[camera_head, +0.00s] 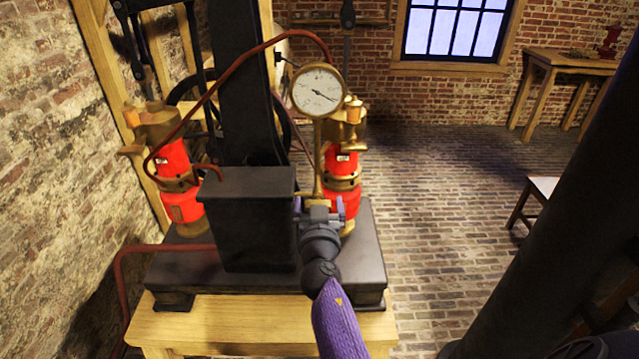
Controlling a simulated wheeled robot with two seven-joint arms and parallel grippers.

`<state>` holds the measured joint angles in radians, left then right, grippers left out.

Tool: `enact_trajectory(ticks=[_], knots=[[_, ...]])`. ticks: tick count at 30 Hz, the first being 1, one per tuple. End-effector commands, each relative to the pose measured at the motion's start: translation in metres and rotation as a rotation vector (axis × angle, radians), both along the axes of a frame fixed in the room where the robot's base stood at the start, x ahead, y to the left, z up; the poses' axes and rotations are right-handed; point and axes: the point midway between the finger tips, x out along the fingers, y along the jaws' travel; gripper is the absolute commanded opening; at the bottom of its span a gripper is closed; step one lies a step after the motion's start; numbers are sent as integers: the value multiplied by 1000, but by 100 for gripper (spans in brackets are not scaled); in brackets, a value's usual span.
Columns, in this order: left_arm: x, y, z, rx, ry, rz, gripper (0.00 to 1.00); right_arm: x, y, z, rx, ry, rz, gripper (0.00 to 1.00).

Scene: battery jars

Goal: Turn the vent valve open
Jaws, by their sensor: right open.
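My right gripper (319,205) reaches in from the bottom centre on a purple-sleeved arm. Its jaws are open, at the foot of the brass stem below the round white dial gauge (317,90). Brass parts (318,180) on this stem show just above the jaws. I cannot tell which brass part is the vent valve, or whether a finger touches it; the gripper hides what lies between and behind the jaws. A red cylinder with brass fittings (342,170) stands right behind the jaws. My left gripper is not in view.
A dark box (245,215) stands close left of the gripper on a dark base (185,268) on a wooden bench (220,325). Another red cylinder (178,180) stands left.

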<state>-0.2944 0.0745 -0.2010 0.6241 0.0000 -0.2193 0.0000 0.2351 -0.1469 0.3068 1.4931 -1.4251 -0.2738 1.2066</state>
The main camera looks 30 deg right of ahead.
Motion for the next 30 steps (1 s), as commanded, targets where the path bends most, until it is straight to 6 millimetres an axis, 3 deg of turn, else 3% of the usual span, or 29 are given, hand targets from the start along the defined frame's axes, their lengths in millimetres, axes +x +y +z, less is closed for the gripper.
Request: enact_trajectory(ticks=[10,21,22,30], knots=[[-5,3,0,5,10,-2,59,-1,1,0,-1,1,-2,100],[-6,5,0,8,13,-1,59,-1,1,0,0,0,-1,22],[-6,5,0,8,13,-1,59,-1,1,0,0,0,-1,18],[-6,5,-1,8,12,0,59,-1,2,-1,-32,20,-1,18]])
